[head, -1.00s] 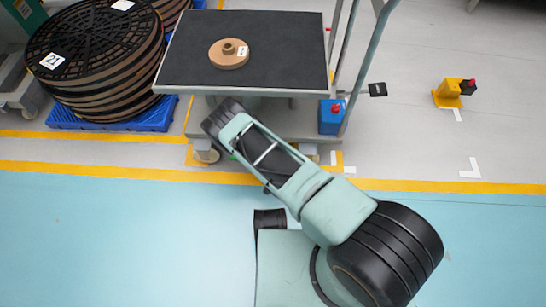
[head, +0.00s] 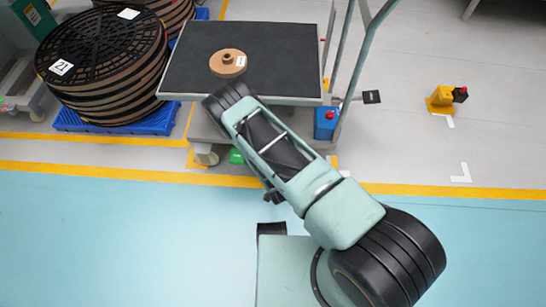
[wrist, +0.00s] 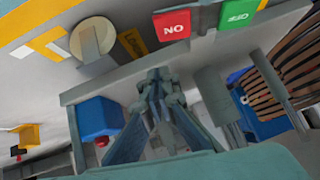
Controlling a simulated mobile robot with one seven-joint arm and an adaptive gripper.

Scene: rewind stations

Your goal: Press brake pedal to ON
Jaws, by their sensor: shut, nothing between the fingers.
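The brake pedals sit low on the trolley (head: 212,130). In the wrist view, a red pedal plate (wrist: 172,24) carries upside-down lettering that reads as ON. A green pedal plate (wrist: 240,14) with upside-down lettering, which looks like OFF, is to its right. In the head view, part of the green plate (head: 236,156) shows beside my arm; the red one is hidden there. My gripper (wrist: 157,74) is shut and empty. Its tips appear just below the red plate in the wrist picture, with no clear contact.
A trolley wheel (wrist: 92,40) is left of the pedals in the wrist view. A blue box with a red button (head: 326,123) is on the trolley. Stacked reels on a blue pallet (head: 115,120) stand left. A cardboard core (head: 228,64) lies on the trolley top.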

